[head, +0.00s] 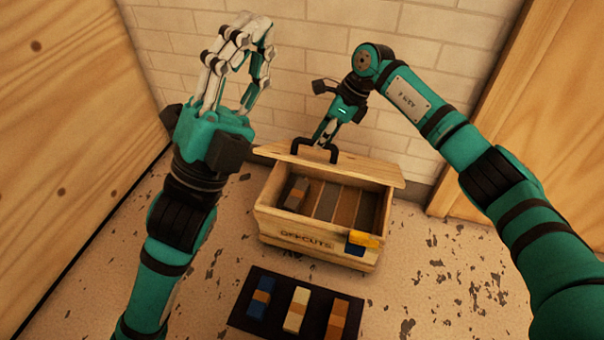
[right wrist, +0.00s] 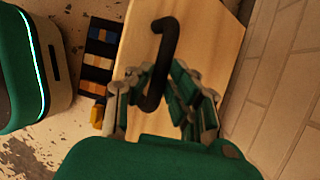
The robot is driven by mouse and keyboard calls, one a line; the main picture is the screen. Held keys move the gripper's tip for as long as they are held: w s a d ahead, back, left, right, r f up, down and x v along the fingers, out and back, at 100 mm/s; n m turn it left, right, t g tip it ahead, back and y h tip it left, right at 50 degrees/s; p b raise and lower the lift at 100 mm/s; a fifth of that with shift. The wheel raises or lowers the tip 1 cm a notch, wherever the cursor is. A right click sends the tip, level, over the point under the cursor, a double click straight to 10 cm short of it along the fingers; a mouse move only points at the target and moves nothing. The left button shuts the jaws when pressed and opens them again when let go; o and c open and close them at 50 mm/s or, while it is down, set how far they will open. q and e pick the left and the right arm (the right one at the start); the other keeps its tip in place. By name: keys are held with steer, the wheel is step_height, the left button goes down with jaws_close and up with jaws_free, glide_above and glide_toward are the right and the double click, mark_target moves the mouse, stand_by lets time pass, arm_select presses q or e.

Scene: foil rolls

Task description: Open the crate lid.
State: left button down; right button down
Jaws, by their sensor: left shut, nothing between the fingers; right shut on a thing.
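A wooden crate (head: 300,228) marked OFFCUTS stands on the floor in the middle of the head view. Its lid (head: 362,169) is raised at the back, so the inside shows, with a grey block (head: 296,192) at the left and strips or dividers. The lid has a black handle (head: 318,144), which also shows in the right wrist view (right wrist: 160,60). My right gripper (head: 326,138) is shut on the handle. My left gripper (head: 240,50) is shut and empty, raised at the upper left, apart from the crate.
A black mat (head: 278,322) with a blue, a cream and a brown block lies in front of the crate. A yellow-and-blue item (head: 362,240) is on the crate's front right corner. Wooden panels flank both sides, and a brick wall (head: 300,80) stands close behind.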

steer(key=shift+w+d+f, duration=0.1)
steer(key=shift+d+f, duration=0.15)
steer(key=shift+f, duration=0.05)
arm_select(q)
steer(key=w+d+f+m+g+y, duration=0.1)
steer(key=w+d+f+m+y, duration=0.15)
steer(key=f, duration=0.45)
steer(key=w+d+f+m+g+y, duration=0.15)
steer(key=f+y, duration=0.25)
steer(key=f, duration=0.4)
steer(key=w+d+f+m+y, duration=0.2)
steer(key=w+f+m+y, duration=0.1)
steer(key=f, duration=0.4)
steer(key=a+f+m+g+y, duration=0.2)
steer(key=f+m+y, duration=0.15)
steer(key=f, duration=0.55)
steer(key=a+f+m+g+y, duration=0.1)
steer(key=a+f+m+y, duration=0.3)
steer(key=f, duration=0.5)
steer(key=w+d+f, duration=0.1)
steer(key=w+d, duration=0.4)
steer(key=w, duration=0.4)
steer(key=shift+w+d+m+h, duration=0.3)
steer(key=shift+d+m, duration=0.05)
steer(key=shift+d, duration=0.05)
steer(key=shift+r, duration=0.1)
